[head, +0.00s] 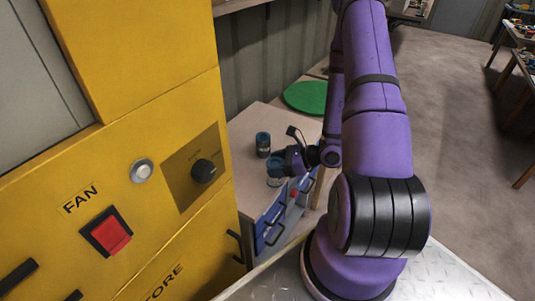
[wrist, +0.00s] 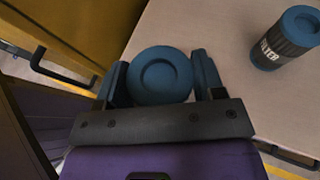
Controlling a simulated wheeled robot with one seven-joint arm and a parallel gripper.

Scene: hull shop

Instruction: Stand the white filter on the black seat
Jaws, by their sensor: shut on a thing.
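My gripper (wrist: 160,86) is shut on a blue round-topped canister (wrist: 163,70), with one finger on each side of it. In the head view the held canister (head: 275,172) shows at my gripper (head: 285,166), over the near part of the table; I cannot tell whether it touches the top. A second blue canister (head: 263,144) with a dark label band stands upright on the table behind it. I make out no white filter and no black seat in either view.
The pale table (head: 248,119) is clear around the canisters. A green disc (head: 306,97) lies at the back. A yellow cabinet (head: 150,110) with a red FAN switch (head: 107,232) and a black knob (head: 203,171) stands close on the left. Handled fronts (head: 275,226) line the table's near side.

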